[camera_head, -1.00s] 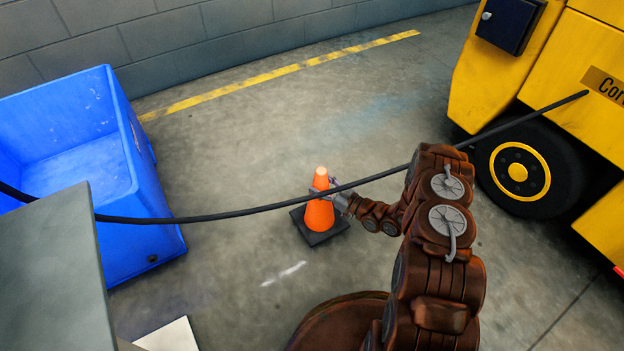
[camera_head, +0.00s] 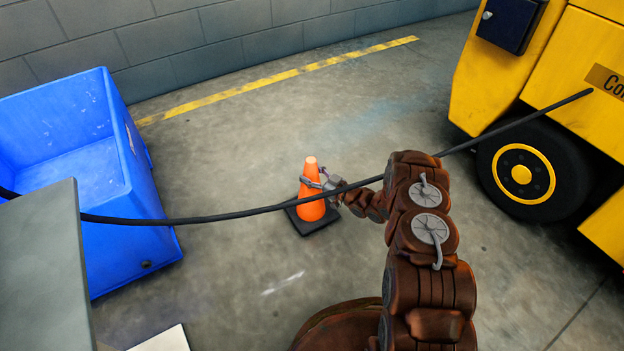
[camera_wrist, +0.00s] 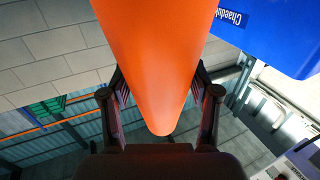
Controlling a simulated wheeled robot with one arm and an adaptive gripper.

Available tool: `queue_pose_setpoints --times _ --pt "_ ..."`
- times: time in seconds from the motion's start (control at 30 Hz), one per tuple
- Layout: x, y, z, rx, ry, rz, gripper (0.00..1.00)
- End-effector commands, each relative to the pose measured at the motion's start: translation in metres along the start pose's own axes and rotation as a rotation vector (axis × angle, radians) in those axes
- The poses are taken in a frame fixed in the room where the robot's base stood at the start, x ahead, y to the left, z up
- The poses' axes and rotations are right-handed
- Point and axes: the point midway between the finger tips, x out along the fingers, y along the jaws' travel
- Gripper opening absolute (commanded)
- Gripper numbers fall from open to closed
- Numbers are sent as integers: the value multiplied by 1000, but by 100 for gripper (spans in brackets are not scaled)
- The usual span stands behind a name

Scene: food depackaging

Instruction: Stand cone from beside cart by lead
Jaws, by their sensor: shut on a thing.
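The orange cone (camera_head: 311,196) with a black square base stands upright over the floor, between the blue bin and the yellow vehicle. I cannot tell whether its base touches the floor. My gripper (camera_head: 315,182) reaches it from the right and is shut around its upper part. In the wrist view the cone (camera_wrist: 155,50) fills the space between the two fingers (camera_wrist: 160,98). The black lead (camera_head: 225,216) runs across the scene to the yellow vehicle and crosses the cone in the picture. Its depth there is unclear.
A blue bin (camera_head: 158,190) stands at the left, with a grey panel (camera_head: 40,270) in front of it. A yellow vehicle (camera_head: 560,70) with a black wheel (camera_head: 525,168) is at the right. Open concrete floor and a yellow line (camera_head: 280,76) lie behind the cone.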

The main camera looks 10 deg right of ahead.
Motion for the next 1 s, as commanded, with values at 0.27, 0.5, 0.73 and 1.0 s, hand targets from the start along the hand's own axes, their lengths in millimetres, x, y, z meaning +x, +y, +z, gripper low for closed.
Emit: queue_pose_setpoints --times 0.27,0.5,0.73,1.0 --pt "0 0 15 -2 2 0 0" --pt "0 0 16 -2 1 0 0" --pt "0 0 17 -2 1 0 84" --pt "0 0 17 -1 0 0 87"
